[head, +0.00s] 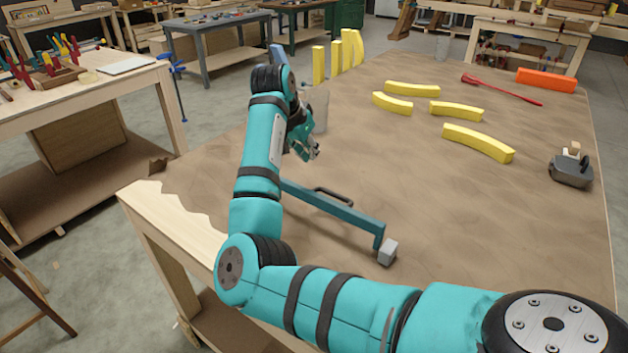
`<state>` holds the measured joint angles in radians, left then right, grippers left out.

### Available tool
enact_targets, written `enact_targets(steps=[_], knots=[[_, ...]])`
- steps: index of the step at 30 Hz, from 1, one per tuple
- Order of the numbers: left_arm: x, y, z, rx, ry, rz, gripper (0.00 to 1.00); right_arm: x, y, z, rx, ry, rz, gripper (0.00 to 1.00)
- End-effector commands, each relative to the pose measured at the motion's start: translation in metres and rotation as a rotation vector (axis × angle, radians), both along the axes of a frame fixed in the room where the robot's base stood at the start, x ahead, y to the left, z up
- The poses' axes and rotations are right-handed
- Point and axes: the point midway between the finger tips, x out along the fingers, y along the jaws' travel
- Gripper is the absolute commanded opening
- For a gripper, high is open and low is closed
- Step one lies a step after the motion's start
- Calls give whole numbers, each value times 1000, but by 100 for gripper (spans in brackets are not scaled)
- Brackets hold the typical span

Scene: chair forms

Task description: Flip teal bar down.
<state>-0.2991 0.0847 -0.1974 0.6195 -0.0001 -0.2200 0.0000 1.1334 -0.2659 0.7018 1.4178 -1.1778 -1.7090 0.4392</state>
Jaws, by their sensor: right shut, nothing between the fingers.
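The teal bar (345,214) runs from behind my right forearm toward the lower right over the near part of the table. A dark handle (333,197) is on it, and its near end bends down to a grey block (388,252). Its far end is hidden behind my arm. I cannot tell whether the bar is raised or lies flat. My right gripper (311,152) is beyond the bar's visible part, beside a grey upright piece (320,108). It is shut and empty, apart from the visible bar. My left gripper is not in view.
Several curved yellow pieces (478,143) lie on the brown tabletop (480,240), with yellow uprights (319,65) at the back. A red tool (500,90), an orange block (545,80) and a dark plane-like tool (571,170) are to the right.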

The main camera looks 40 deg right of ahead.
Motion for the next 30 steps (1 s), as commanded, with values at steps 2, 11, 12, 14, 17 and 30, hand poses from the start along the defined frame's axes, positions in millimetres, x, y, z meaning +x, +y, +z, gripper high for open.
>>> enact_targets(steps=[2, 11, 12, 14, 17, 30], knots=[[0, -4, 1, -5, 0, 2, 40, 0, 0, 1, 0, 0, 0, 0], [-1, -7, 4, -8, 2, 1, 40, 1, -6, -9, 0, 3, -1, 0], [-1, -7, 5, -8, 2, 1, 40, 1, -8, -14, 0, 4, -1, 0], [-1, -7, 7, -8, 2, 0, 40, 3, -13, -23, 0, 3, -1, 0], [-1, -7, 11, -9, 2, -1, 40, 5, -23, -41, 0, 6, -1, 0], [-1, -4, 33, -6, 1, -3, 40, 6, -18, -80, 1, -1, 2, 0]])
